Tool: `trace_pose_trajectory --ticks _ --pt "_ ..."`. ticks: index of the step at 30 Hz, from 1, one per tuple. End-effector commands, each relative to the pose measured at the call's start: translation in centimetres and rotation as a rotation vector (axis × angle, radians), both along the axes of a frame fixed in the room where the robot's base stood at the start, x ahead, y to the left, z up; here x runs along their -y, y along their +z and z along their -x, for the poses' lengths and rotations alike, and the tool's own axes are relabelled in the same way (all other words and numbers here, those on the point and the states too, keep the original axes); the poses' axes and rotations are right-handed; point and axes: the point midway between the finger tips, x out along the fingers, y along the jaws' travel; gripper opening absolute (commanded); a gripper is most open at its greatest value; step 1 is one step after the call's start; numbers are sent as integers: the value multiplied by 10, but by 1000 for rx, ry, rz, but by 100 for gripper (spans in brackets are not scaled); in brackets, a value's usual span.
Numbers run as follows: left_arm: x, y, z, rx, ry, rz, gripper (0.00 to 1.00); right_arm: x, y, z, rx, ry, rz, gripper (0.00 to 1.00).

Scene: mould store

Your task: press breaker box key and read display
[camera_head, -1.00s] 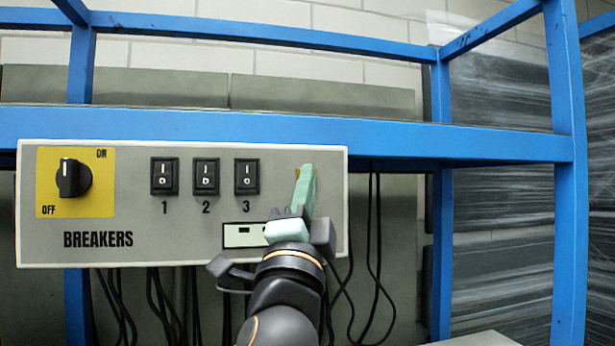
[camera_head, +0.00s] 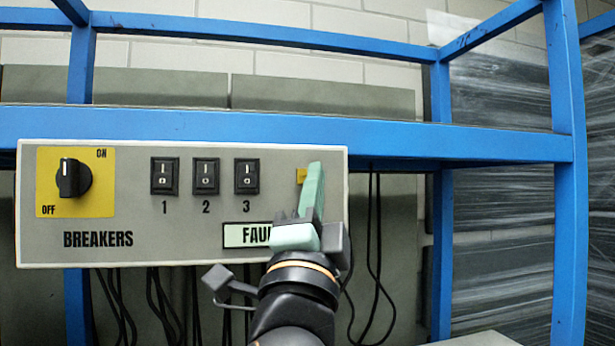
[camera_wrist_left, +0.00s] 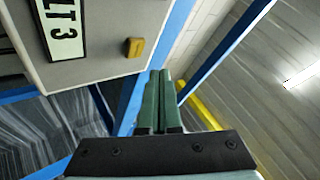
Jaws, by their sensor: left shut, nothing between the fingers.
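The grey breaker box (camera_head: 130,215) hangs on the blue rack. Its small yellow key (camera_head: 300,175) shows at the upper right, partly behind my left gripper (camera_head: 315,168); the key also shows whole in the left wrist view (camera_wrist_left: 134,47). My left gripper's green fingers (camera_wrist_left: 158,74) are shut and empty, with their tips beside the key and apart from it in the wrist view. The display (camera_head: 240,235) reads "FAU" before my gripper hides the rest. In the wrist view the display (camera_wrist_left: 62,30) shows "LT 3". My right gripper is not in view.
Three black rockers, labelled 1 to 3, include the middle one (camera_head: 206,176). Black cables (camera_head: 375,260) hang below and beside the box. A blue post (camera_head: 570,200) stands at the right.

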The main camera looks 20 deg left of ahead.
Motion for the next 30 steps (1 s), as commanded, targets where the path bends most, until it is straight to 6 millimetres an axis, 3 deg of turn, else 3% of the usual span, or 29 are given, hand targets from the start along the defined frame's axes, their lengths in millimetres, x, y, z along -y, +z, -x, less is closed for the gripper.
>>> trace_pose_trajectory --ticks 9,30 --pt "14 0 20 1 0 0 0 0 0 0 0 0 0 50" --pt "14 0 20 0 1 -1 0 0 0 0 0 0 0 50"
